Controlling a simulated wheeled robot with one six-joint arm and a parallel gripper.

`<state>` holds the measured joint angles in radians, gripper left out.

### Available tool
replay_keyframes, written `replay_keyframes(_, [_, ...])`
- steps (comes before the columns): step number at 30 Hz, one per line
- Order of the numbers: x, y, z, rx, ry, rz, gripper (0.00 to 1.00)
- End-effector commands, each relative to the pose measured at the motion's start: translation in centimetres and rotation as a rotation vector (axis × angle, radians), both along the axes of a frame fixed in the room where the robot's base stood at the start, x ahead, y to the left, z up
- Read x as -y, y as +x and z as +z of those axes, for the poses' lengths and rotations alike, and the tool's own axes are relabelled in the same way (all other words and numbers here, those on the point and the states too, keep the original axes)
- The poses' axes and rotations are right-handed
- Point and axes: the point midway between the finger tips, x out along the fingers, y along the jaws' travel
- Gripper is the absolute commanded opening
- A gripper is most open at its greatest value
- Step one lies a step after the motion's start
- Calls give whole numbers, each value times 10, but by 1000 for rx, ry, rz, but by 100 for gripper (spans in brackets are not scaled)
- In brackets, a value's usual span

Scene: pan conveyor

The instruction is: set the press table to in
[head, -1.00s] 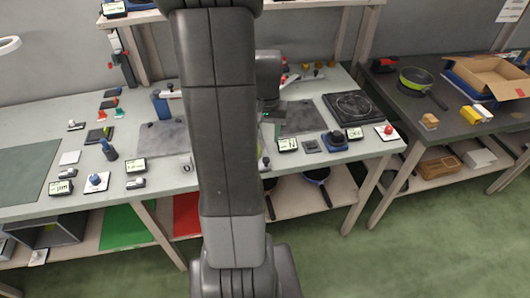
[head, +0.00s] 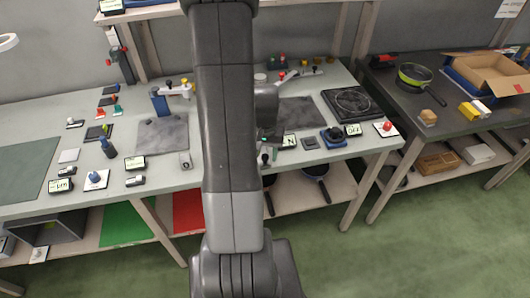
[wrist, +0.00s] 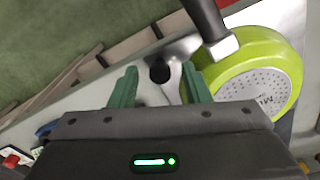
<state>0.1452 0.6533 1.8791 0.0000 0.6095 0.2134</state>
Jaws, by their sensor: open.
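My gripper (wrist: 158,87) shows in the wrist view with two green fingers apart. A black ball knob (wrist: 160,71) on a grey lever plate lies between the fingertips, and I cannot tell whether either finger touches it. In the head view a dark knobbed lever (head: 264,158) stands at the bench's front edge, just below my wrist. A small label (head: 288,141) beside it shows a word ending in N; its start is hidden. A green pan (wrist: 285,60) with a dotted base and dark handle lies beside the right finger. Which part is the press table cannot be told.
A black hotplate (head: 352,103), a blue-based knob (head: 333,137), an OFF label (head: 352,131) and a red button (head: 387,127) are to the right. A blue clamp-like device (head: 160,100) stands to the left. Pans sit on the shelf below. The floor in front is clear.

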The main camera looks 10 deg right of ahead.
Motion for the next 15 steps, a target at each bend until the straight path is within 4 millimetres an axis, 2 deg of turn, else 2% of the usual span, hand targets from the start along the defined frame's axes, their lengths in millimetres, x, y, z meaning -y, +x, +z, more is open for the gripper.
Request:
replay_keyframes(1, [0,0,0,0,0,0,41])
replay_keyframes(7, [0,0,0,0,0,0,2])
replay_keyframes(12, [0,0,0,0,0,0,0])
replay_keyframes(15, [0,7,0,2,-1,0,0])
